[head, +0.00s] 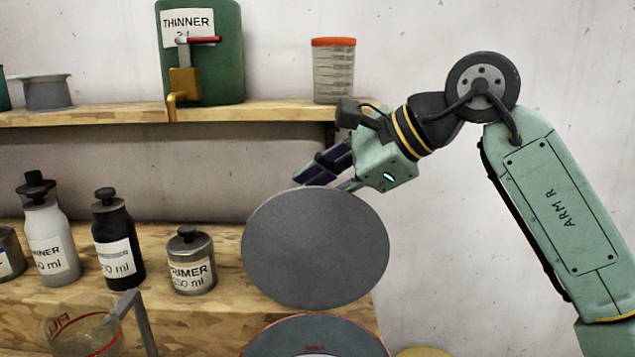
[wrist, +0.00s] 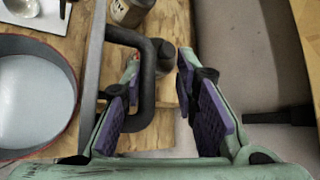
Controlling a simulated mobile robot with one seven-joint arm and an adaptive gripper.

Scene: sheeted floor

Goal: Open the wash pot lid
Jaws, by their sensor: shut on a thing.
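The wash pot lid (head: 315,247) is a round grey disc, raised steeply on edge above the pot with its flat face toward the head camera. The wash pot (head: 372,340) shows at the bottom of the head view, partly cut off. In the wrist view the pot (wrist: 72,118) lies open at the left with a pale inside, and the lid (wrist: 95,60) shows nearly edge-on beside it. My gripper (head: 322,166) is behind the lid's top edge in the head view. Its purple-padded fingers (wrist: 158,68) are shut on the lid's black handle (wrist: 146,90).
Several bottles, including a black one (head: 117,248) and a primer can (head: 191,262), stand on the wooden bench left of the lid. A clear jug (head: 82,330) is front left. The shelf (head: 270,111) above holds a green thinner can (head: 215,75) and an orange-lidded cup (head: 333,72).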

